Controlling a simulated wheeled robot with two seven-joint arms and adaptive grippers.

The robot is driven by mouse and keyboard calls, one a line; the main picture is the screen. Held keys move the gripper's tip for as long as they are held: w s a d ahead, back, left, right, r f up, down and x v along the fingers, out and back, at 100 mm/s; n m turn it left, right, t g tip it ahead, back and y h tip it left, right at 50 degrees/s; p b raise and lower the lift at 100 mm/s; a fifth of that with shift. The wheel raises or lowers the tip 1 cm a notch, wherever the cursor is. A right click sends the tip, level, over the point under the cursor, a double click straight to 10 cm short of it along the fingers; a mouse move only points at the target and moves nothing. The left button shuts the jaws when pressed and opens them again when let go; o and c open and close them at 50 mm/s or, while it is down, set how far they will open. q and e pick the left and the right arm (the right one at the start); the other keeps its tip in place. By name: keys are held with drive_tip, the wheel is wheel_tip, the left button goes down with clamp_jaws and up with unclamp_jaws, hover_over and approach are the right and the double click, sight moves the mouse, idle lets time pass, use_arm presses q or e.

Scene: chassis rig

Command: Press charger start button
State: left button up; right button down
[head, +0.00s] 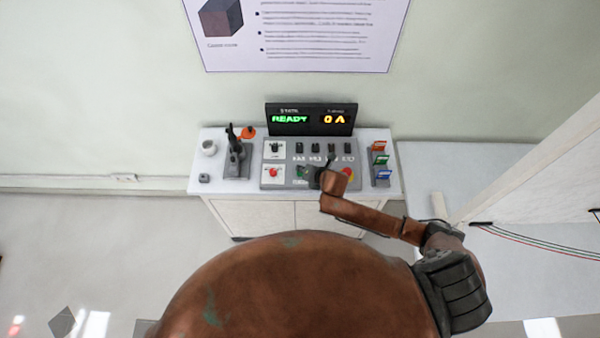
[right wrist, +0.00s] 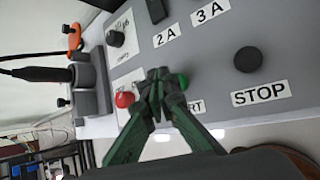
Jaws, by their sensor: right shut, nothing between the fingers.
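The grey charger panel (head: 290,184) sits on the white cabinet top. In the right wrist view the green start button (right wrist: 183,81) is partly hidden behind my right gripper's fingers, above a label of which only "RT" shows. My right gripper (right wrist: 160,84) is shut and empty, with its fingertips over the panel, just left of the green button in that view; I cannot tell whether they touch anything. In the head view the right gripper (head: 317,178) is small and dark over the panel's front. My left gripper is not in view.
A black button (right wrist: 248,60) sits above the STOP label, and a red knob (right wrist: 125,99) is on the other side. The display (head: 310,119) reads READY and 0 A. A charging handle (head: 235,150) in its holder, a white cup (head: 209,147) and a card rack (head: 380,163) flank the panel.

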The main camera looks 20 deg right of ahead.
sight(301, 174)
drive_tip(key=shift+f, duration=0.15)
idle(0.3)
drive_tip(key=shift+f, duration=0.25)
drive_tip(key=shift+f, duration=0.5)
idle(0.6)
drive_tip(key=shift+r, duration=0.1)
drive_tip(key=shift+r+p, duration=0.8)
drive_tip(key=shift+p, duration=0.05)
wheel_tip(301, 174, up, 5)
drive_tip(key=p, duration=0.5)
drive_tip(key=shift+r, duration=0.1)
